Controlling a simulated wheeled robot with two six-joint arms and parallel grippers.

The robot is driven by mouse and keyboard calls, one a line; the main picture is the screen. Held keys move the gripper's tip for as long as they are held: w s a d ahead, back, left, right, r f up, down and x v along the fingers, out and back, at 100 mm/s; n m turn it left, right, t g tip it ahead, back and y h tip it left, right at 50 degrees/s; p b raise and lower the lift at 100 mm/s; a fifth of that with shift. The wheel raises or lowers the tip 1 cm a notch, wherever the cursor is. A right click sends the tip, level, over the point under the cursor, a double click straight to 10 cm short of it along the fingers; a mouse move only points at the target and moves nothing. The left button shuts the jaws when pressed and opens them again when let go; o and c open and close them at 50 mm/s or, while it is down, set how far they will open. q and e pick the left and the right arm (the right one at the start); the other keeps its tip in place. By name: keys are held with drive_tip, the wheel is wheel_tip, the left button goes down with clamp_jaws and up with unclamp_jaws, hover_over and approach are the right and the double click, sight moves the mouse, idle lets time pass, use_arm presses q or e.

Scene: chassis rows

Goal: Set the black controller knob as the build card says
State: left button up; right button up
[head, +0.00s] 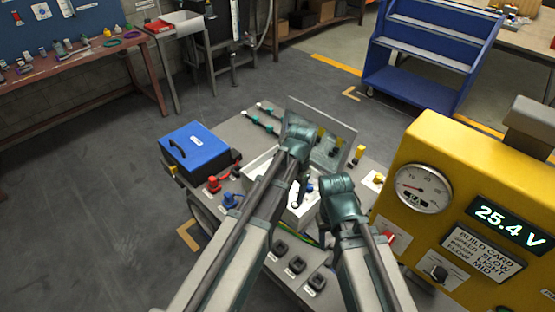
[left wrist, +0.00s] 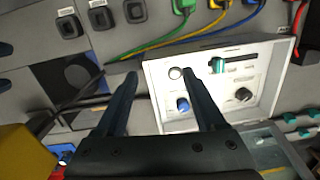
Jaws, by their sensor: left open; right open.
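The white controller box (head: 258,165) stands in the middle of the grey bench top, partly hidden by my arms. In the left wrist view its panel (left wrist: 210,84) carries a black knob (left wrist: 243,94) at right, a blue knob (left wrist: 182,104), a green slider (left wrist: 217,66) and a white button (left wrist: 176,73). My left gripper (left wrist: 160,77) is open and empty over the panel's left edge, away from the black knob. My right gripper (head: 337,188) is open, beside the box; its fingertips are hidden.
The yellow cabinet (head: 420,150) at right has a gauge (head: 423,187), a display (head: 508,225) reading 25.4 V and its own black knob (head: 438,272). A blue case (head: 195,149) sits at the bench's left. Coloured cables (left wrist: 150,47) run beside the box. A clear panel (head: 330,130) stands behind.

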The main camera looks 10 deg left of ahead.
use_arm(q)
drive_tip(key=w+a+m, duration=0.3)
drive_tip(key=w+a, duration=0.2)
drive_tip(key=w, duration=0.7)
drive_tip(key=w+a+m, duration=0.3)
drive_tip(key=w+a, duration=0.2)
drive_tip(key=w, duration=0.7)
drive_tip(key=shift+h, duration=0.4)
wheel_tip(320, 180, down, 13)
drive_tip(key=b, duration=1.3)
drive_tip(key=shift+d, duration=0.15)
use_arm(e)
wheel_tip(320, 180, down, 13)
use_arm(q)
drive_tip(key=shift+c, duration=0.4)
use_arm(e)
drive_tip(key=shift+s, duration=0.1)
use_arm(q)
clamp_jaws()
